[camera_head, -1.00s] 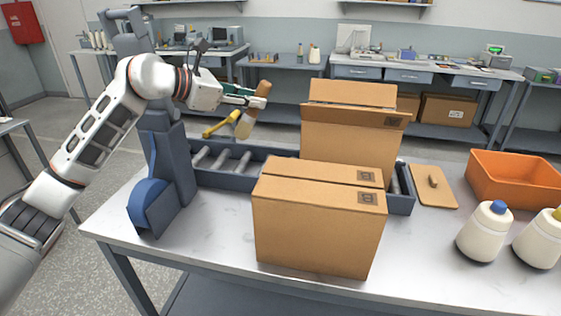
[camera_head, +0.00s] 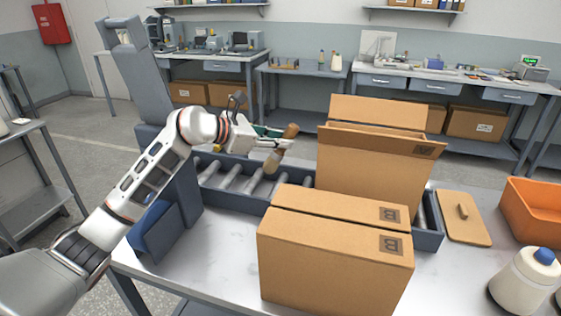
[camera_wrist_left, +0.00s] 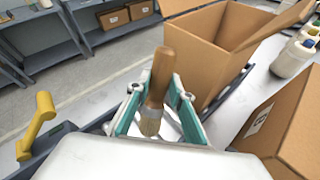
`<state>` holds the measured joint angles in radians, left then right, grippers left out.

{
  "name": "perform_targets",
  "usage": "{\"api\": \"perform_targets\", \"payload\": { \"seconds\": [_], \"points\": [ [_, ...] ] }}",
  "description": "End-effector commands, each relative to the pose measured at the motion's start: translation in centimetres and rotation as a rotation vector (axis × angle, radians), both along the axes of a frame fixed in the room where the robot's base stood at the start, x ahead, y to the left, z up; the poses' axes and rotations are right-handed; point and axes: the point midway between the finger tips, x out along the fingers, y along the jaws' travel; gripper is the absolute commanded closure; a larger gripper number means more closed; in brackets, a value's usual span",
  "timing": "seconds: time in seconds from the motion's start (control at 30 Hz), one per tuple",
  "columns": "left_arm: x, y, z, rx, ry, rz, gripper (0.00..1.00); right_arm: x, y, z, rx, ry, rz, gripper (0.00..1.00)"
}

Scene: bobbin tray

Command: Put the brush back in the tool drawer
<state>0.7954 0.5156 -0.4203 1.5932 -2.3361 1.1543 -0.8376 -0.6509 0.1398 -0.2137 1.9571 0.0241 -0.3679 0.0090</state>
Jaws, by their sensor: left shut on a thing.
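The brush, with a brown wooden handle (camera_head: 290,131) and pale bristles, is held by my left gripper (camera_head: 281,141) above the roller tray behind the boxes. In the left wrist view the brush (camera_wrist_left: 160,75) stands between the two green-padded fingers (camera_wrist_left: 152,100), handle end away from the wrist and bristles towards it. The gripper is shut on it. Several closed drawers (camera_head: 375,82) show in the benches along the back wall; I cannot tell which is the tool drawer. My right gripper is not in view.
A yellow handle (camera_wrist_left: 40,125) shows in the wrist view.

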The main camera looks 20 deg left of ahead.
Motion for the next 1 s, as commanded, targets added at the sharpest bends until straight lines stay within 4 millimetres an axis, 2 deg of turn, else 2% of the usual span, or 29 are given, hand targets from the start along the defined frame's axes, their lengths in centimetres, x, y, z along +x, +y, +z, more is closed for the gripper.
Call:
{"api": "perform_targets", "payload": {
  "seconds": [0.1,0.37,0.6,1.0],
  "points": [
    [0.0,0.0,-1.9,-0.002,0.002,0.001,1.0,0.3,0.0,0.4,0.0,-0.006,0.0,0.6],
    [0.0,0.0,-3.6,-0.001,0.001,0.002,1.0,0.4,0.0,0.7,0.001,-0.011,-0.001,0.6],
    [0.0,0.0,-6.9,-0.002,0.001,0.002,1.0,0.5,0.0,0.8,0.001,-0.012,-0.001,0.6],
    [0.0,0.1,-7.5,0.001,-0.001,0.001,1.0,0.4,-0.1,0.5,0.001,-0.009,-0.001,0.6]
  ]
}}
